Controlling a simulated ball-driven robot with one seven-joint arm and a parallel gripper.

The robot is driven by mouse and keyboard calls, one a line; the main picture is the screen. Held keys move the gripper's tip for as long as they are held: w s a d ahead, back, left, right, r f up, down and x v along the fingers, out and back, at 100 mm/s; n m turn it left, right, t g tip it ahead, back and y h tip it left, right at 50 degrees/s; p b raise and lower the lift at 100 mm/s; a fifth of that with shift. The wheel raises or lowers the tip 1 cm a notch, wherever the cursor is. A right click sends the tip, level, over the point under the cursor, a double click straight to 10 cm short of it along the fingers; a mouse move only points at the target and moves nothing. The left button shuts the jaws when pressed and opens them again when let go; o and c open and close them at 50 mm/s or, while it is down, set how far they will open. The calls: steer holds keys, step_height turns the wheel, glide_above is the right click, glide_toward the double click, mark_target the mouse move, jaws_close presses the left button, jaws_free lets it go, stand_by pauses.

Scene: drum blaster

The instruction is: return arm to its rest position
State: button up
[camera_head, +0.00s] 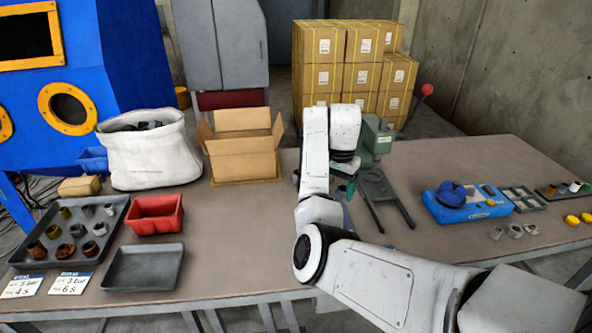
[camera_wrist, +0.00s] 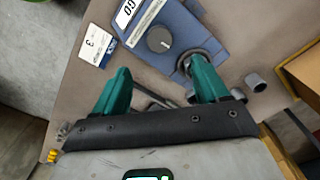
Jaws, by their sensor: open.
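My arm (camera_head: 330,150) is bent up over the middle of the table (camera_head: 240,220) in the head view, its white links in front of part of the table. My gripper (camera_wrist: 162,82) shows in the wrist view with its two teal fingers spread apart. No object is visibly held between them. In the head view the fingers are mostly hidden by my arm. Beyond the fingers in the wrist view is a blue device (camera_wrist: 185,22) with a grey knob and a round fitting close to the right finger; I cannot tell if they touch.
A green press (camera_head: 376,138) with a red-knobbed lever stands right of my arm. An open cardboard box (camera_head: 243,165), white sack (camera_head: 150,160), red bin (camera_head: 155,226) and dark trays are left. A blue tester (camera_head: 468,210) is right. A small grey ring (camera_wrist: 255,82) lies right of the fingers.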

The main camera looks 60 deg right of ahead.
steer(key=s+a+f+n+h, duration=0.1)
steer(key=s+a+f+n, duration=0.2)
steer(key=a+f+n, duration=0.4)
steer(key=s+a+f+n+h, duration=0.15)
steer(key=s+a+f, duration=0.3)
steer(key=a, duration=0.55)
steer(key=s+a+f+n+y, duration=0.1)
steer(key=s+a+n, duration=0.3)
steer(key=a, duration=0.5)
steer(key=s+a+f+n+t+y, duration=0.1)
steer(key=s+a+f+n, duration=0.1)
steer(key=s+a+n, duration=0.3)
steer(key=s+a, duration=0.1)
steer(key=a, duration=0.3)
steer(key=shift+s+a, duration=0.15)
steer(key=shift+a, duration=0.2)
stand_by(0.9)
